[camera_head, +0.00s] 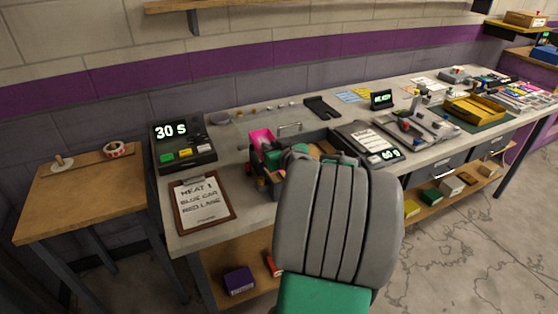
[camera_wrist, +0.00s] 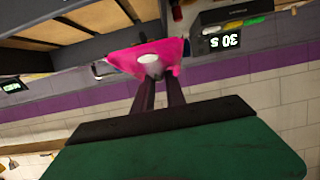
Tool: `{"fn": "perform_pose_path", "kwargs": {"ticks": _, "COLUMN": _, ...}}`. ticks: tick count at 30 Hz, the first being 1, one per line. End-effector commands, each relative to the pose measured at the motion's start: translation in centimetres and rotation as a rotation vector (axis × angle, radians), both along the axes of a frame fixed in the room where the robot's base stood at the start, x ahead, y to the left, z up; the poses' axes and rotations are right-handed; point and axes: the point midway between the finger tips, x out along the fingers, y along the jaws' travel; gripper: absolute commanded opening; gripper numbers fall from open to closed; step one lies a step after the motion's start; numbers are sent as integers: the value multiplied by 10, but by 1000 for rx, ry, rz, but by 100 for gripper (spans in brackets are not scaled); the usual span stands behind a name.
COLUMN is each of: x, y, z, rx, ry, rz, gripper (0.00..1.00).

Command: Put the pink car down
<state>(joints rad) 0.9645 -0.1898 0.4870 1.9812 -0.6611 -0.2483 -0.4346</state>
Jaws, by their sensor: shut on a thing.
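The pink car (camera_wrist: 147,57) is at the tips of my gripper (camera_wrist: 157,82) in the wrist view, with a pale round patch on its near side. The two dark fingers are close together and shut on it. My arm hides much of that area. I cannot tell whether the car touches the bench or the box.
The dark box with wood-coloured compartments (camera_wrist: 47,29) is close beside the car. A timer reading 30 s (camera_head: 181,143) and a clipboard (camera_head: 203,203) stand to the left on the workbench (camera_head: 233,158). A grey tray of parts (camera_head: 423,132) and a yellow tray (camera_head: 474,108) lie right.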

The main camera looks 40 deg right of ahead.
Motion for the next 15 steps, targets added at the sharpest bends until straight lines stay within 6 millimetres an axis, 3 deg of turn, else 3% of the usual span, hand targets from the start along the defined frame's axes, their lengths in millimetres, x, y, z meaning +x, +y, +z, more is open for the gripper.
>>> {"fn": "perform_pose_path", "kwargs": {"ticks": 1, "x": 1, "y": -8, "z": -13, "rx": 7, "ry": 3, "rz": -3, "gripper": 0}}
{"fn": "perform_pose_path", "kwargs": {"ticks": 6, "x": 5, "y": -26, "z": -34, "rx": 2, "ry": 0, "rz": 0, "gripper": 0}}
{"fn": "perform_pose_path", "kwargs": {"ticks": 11, "x": 6, "y": -34, "z": -44, "rx": 3, "ry": 0, "rz": 1, "gripper": 0}}
{"fn": "perform_pose_path", "kwargs": {"ticks": 15, "x": 7, "y": -35, "z": -68, "rx": 4, "ry": 2, "rz": 1, "gripper": 0}}
